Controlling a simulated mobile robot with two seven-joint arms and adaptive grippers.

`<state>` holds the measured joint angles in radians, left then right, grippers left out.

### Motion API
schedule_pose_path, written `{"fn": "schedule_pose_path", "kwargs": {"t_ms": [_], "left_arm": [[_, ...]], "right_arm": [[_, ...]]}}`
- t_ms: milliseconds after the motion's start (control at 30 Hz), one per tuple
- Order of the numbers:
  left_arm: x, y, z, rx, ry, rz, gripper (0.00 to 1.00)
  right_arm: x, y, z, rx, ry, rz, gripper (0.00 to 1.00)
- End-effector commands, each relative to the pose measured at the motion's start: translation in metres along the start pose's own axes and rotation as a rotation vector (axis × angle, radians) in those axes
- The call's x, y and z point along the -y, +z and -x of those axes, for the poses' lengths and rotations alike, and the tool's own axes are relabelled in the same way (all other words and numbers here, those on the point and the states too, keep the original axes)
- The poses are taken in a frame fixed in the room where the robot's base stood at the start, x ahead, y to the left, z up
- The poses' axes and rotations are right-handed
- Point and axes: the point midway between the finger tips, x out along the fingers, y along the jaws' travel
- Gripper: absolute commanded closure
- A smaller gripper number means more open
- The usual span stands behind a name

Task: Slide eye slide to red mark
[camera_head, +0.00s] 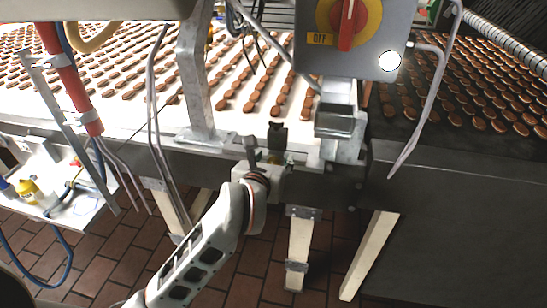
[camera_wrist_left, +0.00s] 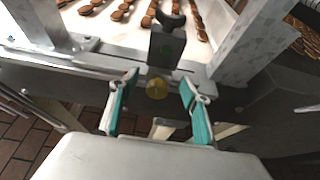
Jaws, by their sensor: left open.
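The eye slide looks to be the dark upright bracket (camera_head: 277,134) on the conveyor's front rail. My left gripper (camera_head: 268,158) is at the rail in front of the bracket. In the left wrist view its teal-padded fingers (camera_wrist_left: 160,80) are apart, one on each side of the knob. I cannot tell whether they touch anything. I cannot make out the red mark clearly. My right gripper is not in view.
A metal post (camera_head: 196,75) rises left of the bracket, and a grey switch box (camera_head: 315,62) with a red knob hangs to the right. Loose cables hang nearby. A red pipe (camera_head: 72,85) stands at left.

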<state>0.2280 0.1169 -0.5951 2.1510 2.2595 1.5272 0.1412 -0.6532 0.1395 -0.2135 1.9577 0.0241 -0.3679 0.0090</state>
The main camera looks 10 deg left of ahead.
Motion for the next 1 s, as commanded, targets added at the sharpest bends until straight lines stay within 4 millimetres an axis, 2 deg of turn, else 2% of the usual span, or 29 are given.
{"fn": "schedule_pose_path", "kwargs": {"t_ms": [200, 467, 600, 633, 667, 1000], "left_arm": [[0.0, 0.0, -0.015, 0.0, 0.0, 0.0, 0.53], [0.0, 0.0, -0.016, 0.001, 0.001, 0.0, 0.53], [0.0, 0.0, -0.016, 0.0, 0.001, 0.0, 0.89], [0.0, 0.0, -0.016, 0.0, 0.001, 0.0, 0.97], [0.0, 0.0, -0.016, 0.0, 0.001, 0.0, 1.0], [-0.001, 0.0, -0.016, 0.0, 0.001, -0.001, 1.0]], "right_arm": [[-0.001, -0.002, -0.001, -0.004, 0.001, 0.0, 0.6], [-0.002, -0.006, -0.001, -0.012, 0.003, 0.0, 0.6], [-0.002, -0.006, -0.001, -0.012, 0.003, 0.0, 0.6], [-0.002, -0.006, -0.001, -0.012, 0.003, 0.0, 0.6], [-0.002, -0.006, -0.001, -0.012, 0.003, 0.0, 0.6], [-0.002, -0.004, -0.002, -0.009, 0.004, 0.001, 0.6]]}}
